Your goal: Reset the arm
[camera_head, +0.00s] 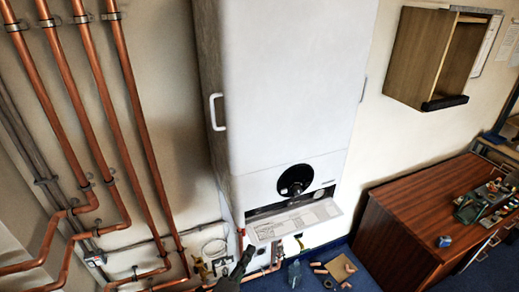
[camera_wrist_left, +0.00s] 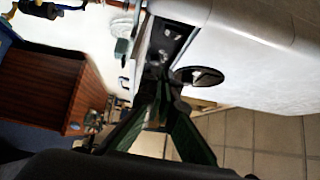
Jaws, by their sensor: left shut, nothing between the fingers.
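My left gripper (camera_head: 247,257) reaches up from the bottom edge of the head view, in front of the lower part of the white boiler (camera_head: 290,90). Its dark fingers are closed together and hold nothing. In the left wrist view the two fingers (camera_wrist_left: 160,84) meet at their tips, near the boiler's underside and its round black knob (camera_wrist_left: 200,76). I cannot tell whether they touch the boiler. In the head view the knob (camera_head: 295,180) shows above a printed panel (camera_head: 295,220). My right gripper is in neither view.
Copper pipes (camera_head: 133,110) run down the wall at left and bend near the floor. A wooden cabinet (camera_head: 410,235) with small items on top stands at right. An open wall box (camera_head: 432,55) hangs above it. Loose pieces lie on the blue floor (camera_head: 370,265).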

